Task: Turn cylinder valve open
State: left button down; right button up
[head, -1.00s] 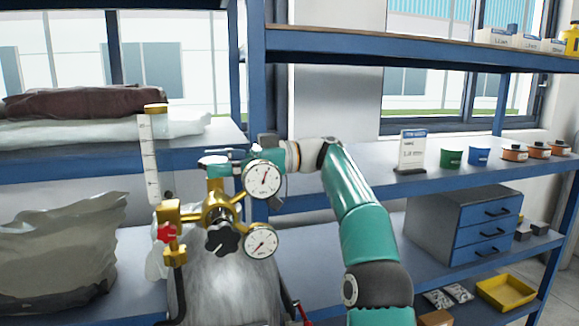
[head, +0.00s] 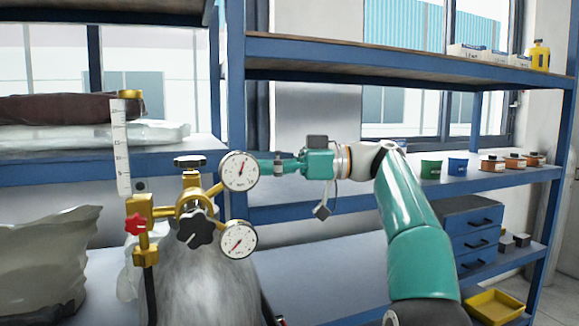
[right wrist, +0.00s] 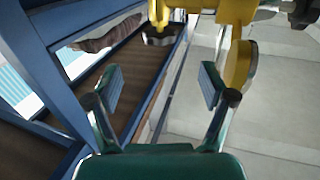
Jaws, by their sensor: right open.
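A grey gas cylinder (head: 205,285) stands at the left centre in the head view, with a brass regulator (head: 190,199) on top. The black valve handwheel (head: 189,162) sits above the regulator, clear of any gripper. A black star knob (head: 196,229), a red knob (head: 136,224) and two round gauges (head: 239,171) (head: 238,239) are on the regulator. My right gripper (head: 268,168) is right of the handwheel, its tips beside or behind the upper gauge. In the right wrist view it (right wrist: 162,88) is open and empty, with brass parts (right wrist: 222,10) beyond. My left gripper is out of view.
A clear flow tube (head: 121,145) rises left of the regulator. Blue shelving (head: 330,215) stands behind, with a blue drawer unit (head: 472,230), small pots (head: 458,166) and a yellow tray (head: 494,305). A pale sack (head: 40,265) is at the left.

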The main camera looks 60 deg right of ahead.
jog(key=v, duration=0.5)
jog(key=p, duration=0.4)
send_near(190, 158)
jog(key=x, duration=1)
jog(key=shift+w+d+f, duration=0.15)
jog(key=shift+f, duration=0.2)
